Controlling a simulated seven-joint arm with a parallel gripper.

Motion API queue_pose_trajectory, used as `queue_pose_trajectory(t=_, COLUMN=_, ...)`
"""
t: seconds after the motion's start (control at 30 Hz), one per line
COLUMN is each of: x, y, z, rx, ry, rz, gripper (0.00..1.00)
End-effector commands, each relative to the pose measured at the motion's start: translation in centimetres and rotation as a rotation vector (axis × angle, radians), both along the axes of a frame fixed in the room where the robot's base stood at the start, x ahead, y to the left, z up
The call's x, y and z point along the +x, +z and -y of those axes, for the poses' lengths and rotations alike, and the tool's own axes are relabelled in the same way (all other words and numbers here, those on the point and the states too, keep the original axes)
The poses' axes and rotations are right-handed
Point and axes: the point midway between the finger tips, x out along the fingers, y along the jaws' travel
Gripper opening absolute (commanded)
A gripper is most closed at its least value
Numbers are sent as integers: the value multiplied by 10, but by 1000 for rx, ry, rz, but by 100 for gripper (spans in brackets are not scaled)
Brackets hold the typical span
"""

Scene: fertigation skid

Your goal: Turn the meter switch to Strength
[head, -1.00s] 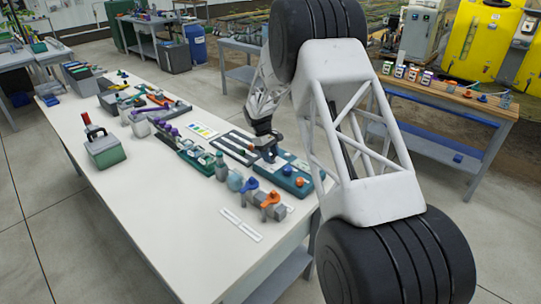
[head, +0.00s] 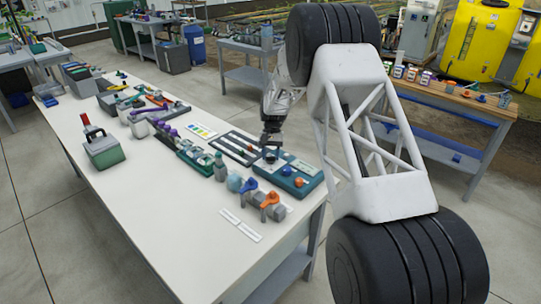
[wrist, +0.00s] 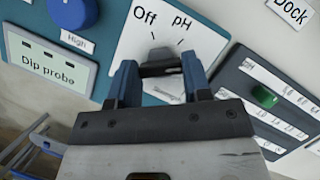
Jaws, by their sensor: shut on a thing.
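The meter is a teal box (head: 301,180) near the right edge of the white table in the head view. In the wrist view its white dial plate (wrist: 122,58) reads "Off" and "pH", each with a tick mark. A third label, blurred and partly hidden, sits between my fingers. My gripper (wrist: 158,72) has its two blue fingers shut on the dark switch knob (wrist: 160,56), one on each side. Which mark the knob points at I cannot tell. In the head view my gripper (head: 270,154) is over the box's left part.
A blue knob (wrist: 72,13) with a "High" label and a "Dip probe" panel (wrist: 46,70) lie left of the dial. A grey slotted panel with a green piece (wrist: 264,96) lies to the right. Orange and blue valves (head: 260,198) stand before the meter.

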Motion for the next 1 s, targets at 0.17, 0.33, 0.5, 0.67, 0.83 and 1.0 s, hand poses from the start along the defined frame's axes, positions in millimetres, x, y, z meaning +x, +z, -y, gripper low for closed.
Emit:
queue_pose_trajectory(t=0.17, x=0, y=1, z=1, rx=0, ry=-154, rz=2, gripper=21)
queue_pose_trajectory(t=0.33, x=0, y=1, z=1, rx=1, ry=-271, rz=1, gripper=21)
queue_pose_trajectory(t=0.5, x=0, y=1, z=2, rx=0, ry=-348, rz=2, gripper=21)
queue_pose_trajectory(t=0.67, x=0, y=1, z=2, rx=0, ry=-382, rz=1, gripper=21)
queue_pose_trajectory(t=0.83, x=0, y=1, z=2, rx=0, ry=-392, rz=1, gripper=21)
queue_pose_trajectory(t=1.0, x=0, y=1, z=2, rx=0, ry=-391, rz=1, gripper=21)
